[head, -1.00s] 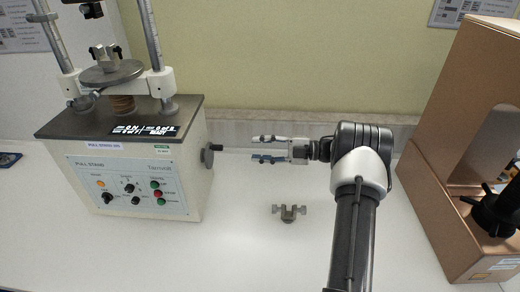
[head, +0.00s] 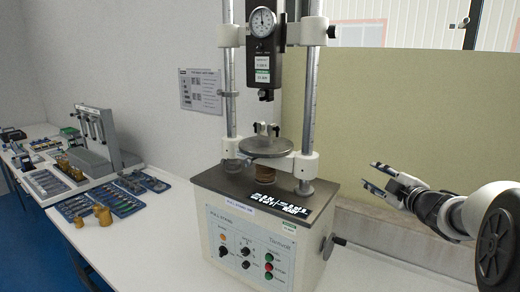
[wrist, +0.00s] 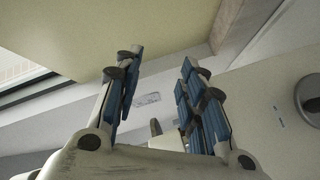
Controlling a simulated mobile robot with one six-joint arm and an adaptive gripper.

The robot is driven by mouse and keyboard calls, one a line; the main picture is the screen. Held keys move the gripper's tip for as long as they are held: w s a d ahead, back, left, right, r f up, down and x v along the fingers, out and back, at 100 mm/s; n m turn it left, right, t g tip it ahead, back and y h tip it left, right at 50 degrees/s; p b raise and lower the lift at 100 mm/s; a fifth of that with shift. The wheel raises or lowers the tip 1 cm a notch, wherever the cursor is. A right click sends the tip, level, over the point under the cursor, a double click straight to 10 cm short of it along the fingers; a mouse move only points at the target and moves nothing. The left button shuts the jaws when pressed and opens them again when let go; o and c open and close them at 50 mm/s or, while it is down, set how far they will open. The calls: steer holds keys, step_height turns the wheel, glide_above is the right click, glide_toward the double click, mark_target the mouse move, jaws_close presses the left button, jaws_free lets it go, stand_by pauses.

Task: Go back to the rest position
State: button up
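My gripper (head: 376,180) is at the right in the head view, raised to the right of the pull stand (head: 265,225) and apart from it. Its fingers point left towards the stand. In the wrist view the two blue-padded fingers (wrist: 158,95) stand apart with nothing held between them. My arm comes in from the right edge of the head view.
The pull stand has two columns, a dial gauge (head: 263,22), a round plate (head: 266,147) and a side crank (head: 337,241). Tool trays (head: 110,197) and brass weights (head: 103,215) lie on the left bench. A beige wall (head: 420,110) is behind my gripper.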

steer(key=s+a+r+m+g+h, duration=0.1)
steer(key=s+a+m+g+h, duration=0.15)
steer(key=s+m, duration=0.4)
steer(key=s+a+r+m+g+h, duration=0.2)
steer(key=s+a+m+h, duration=0.15)
steer(key=s, duration=0.55)
steer(key=s+a+f+m+g+y, duration=0.1)
steer(key=s+a+f, duration=0.3)
steer(key=s, duration=0.5)
steer(key=s+a+f+m+g+y, duration=0.1)
steer(key=s+a+f+g, duration=0.2)
steer(key=s, duration=0.7)
steer(key=s+a+f+m+g+y, duration=0.1)
steer(key=s+a+f+m+g, duration=0.1)
steer(key=s+a+f, duration=0.4)
steer(key=s+g, duration=0.1)
steer(key=s, duration=0.2)
steer(key=shift+s+a+f, duration=0.15)
steer(key=shift+s+a, duration=0.1)
steer(key=shift+s, duration=0.1)
steer(key=shift+o, duration=0.4)
